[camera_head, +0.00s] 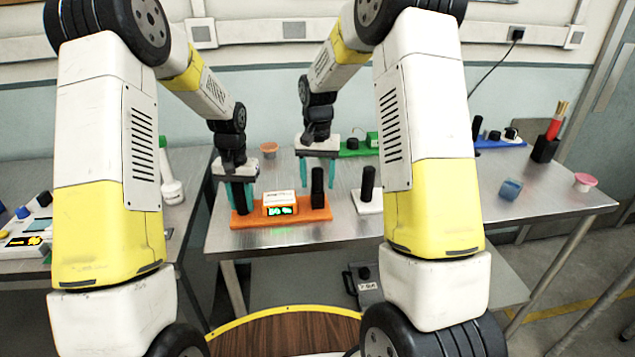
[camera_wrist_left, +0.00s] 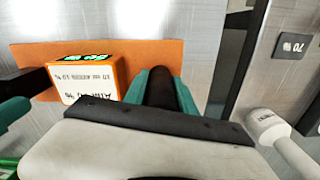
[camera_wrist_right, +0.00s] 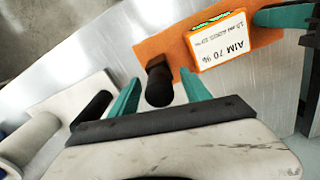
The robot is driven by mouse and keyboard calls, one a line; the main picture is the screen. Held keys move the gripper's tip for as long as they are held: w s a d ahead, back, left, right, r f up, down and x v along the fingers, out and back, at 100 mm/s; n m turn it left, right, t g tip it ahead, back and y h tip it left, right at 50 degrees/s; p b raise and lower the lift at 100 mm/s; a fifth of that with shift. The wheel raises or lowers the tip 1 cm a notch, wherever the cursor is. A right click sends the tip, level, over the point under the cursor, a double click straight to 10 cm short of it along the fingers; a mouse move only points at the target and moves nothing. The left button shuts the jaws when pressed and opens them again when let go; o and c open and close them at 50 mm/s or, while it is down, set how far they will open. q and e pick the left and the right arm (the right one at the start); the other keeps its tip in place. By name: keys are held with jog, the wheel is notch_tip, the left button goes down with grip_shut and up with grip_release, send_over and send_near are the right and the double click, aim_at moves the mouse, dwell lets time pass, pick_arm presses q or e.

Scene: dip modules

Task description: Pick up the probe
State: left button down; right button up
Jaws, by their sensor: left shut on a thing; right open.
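An orange base (camera_head: 276,217) lies on the metal table with a small box (camera_head: 280,209) showing green digits. A black upright post stands at each end of the base. My left gripper (camera_head: 240,196) is shut on the left post (camera_wrist_left: 160,90). My right gripper (camera_head: 318,181) is open, its teal fingers on either side of the right post (camera_head: 318,190); this post shows between the fingers in the right wrist view (camera_wrist_right: 158,86). I cannot tell whether either post is the probe. The lower ends of the posts are partly hidden.
A white base with a black handle (camera_head: 368,184) stands just right of the orange base. Behind are a green module (camera_head: 356,148) and an orange-brown cup (camera_head: 269,149). The table's right part holds a blue object (camera_head: 511,189) and a pink-lidded cup (camera_head: 585,182).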

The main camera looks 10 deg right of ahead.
grip_shut()
jog(key=shift+r, duration=0.1)
notch_tip(320, 180, up, 10)
pick_arm(q)
jog(key=c, duration=0.9)
grip_release()
jog(key=shift+c, duration=0.2)
jog(key=shift+r, duration=3.75)
